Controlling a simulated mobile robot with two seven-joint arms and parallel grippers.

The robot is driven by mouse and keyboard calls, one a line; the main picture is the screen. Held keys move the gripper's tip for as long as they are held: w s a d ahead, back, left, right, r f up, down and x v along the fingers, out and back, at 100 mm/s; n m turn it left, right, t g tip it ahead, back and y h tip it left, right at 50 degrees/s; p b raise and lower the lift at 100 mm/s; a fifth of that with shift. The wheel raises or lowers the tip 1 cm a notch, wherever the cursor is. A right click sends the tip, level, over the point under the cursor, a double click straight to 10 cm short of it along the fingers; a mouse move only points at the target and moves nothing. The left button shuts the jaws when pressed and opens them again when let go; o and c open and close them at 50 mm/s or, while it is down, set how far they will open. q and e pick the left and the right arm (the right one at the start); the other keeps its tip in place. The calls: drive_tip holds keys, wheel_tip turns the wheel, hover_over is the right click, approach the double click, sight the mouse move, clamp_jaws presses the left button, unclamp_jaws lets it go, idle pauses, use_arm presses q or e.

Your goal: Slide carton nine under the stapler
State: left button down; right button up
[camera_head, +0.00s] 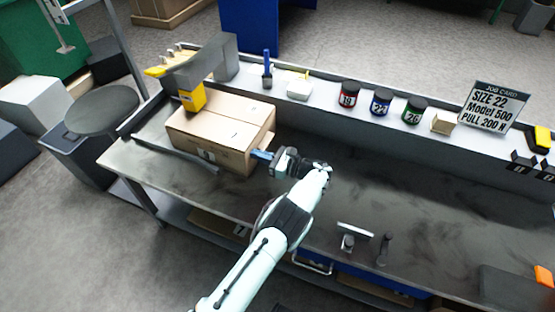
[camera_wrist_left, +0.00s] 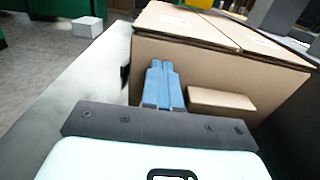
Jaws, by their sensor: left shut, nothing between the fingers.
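A closed brown carton (camera_head: 212,137) lies on the left part of the bench; a mark on its front is too small to read. The grey stapler (camera_head: 200,66) stands behind it, and its yellow head (camera_head: 193,99) is at the carton's back left edge, seemingly above the top. My left gripper (camera_head: 262,155) is shut and empty, its blue fingertips at the carton's right side. In the left wrist view, the blue fingers (camera_wrist_left: 163,85) point at the carton face (camera_wrist_left: 215,65); contact cannot be told. A small brown block (camera_wrist_left: 221,101) sits beside them. My right gripper is not in view.
The bench top (camera_head: 400,190) is mostly clear to the right. A back ledge holds red (camera_head: 348,94), blue (camera_head: 381,102) and green (camera_head: 414,110) jars and a job card (camera_head: 493,107). A dark rail (camera_head: 175,155) lies along the carton's left. A round stool (camera_head: 100,108) stands left.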

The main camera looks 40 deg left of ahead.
sight(232, 147)
use_arm(q)
drive_tip(key=x, duration=1)
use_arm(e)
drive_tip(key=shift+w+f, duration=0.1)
